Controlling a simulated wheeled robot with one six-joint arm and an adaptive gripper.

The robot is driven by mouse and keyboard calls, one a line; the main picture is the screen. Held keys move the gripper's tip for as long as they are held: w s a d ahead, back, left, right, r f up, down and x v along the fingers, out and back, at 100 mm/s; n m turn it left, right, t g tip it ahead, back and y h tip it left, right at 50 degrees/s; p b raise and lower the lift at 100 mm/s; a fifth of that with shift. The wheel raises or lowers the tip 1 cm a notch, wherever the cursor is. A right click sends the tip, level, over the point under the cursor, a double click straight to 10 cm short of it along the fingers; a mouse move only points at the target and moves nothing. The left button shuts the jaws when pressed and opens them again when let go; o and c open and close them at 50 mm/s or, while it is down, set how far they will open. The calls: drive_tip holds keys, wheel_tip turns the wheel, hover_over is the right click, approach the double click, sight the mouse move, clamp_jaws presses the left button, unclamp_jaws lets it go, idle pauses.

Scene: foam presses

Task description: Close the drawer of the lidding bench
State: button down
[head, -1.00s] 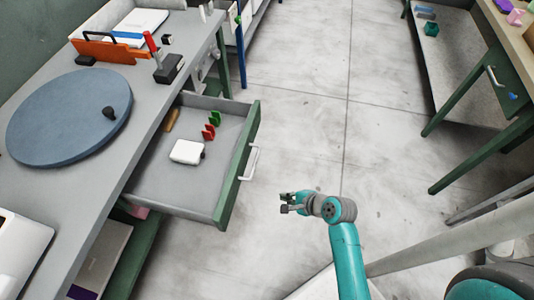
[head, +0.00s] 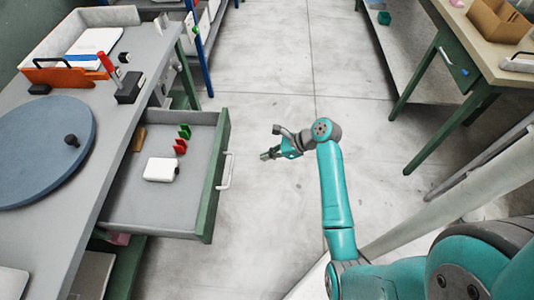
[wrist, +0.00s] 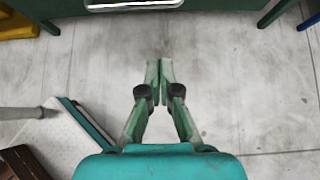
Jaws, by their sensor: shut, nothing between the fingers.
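The drawer (head: 150,214) of the lidding bench (head: 98,160) is pulled far out to the right in the head view. Its green front carries a white bar handle (head: 226,171). The handle also shows at the top of the wrist view (wrist: 134,4), with the green drawer front behind it. My gripper (head: 265,155) is to the right of the handle, apart from it, above open floor. In the wrist view its fingers (wrist: 159,66) meet at the tips with nothing between them.
Inside the drawer lie a white box (head: 161,169), a red clip (head: 180,147), a green clip (head: 184,131) and a brown piece (head: 139,139). A round blue-grey disc (head: 40,140) sits on the bench. A second bench (head: 480,50) stands at the right. The floor between is clear.

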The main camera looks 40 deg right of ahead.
drive_tip(key=w+a+f, duration=0.3)
drive_tip(key=w+a, duration=0.3)
drive_tip(key=shift+w+a+f, duration=0.2)
drive_tip(key=shift+w+f, duration=0.05)
idle(0.3)
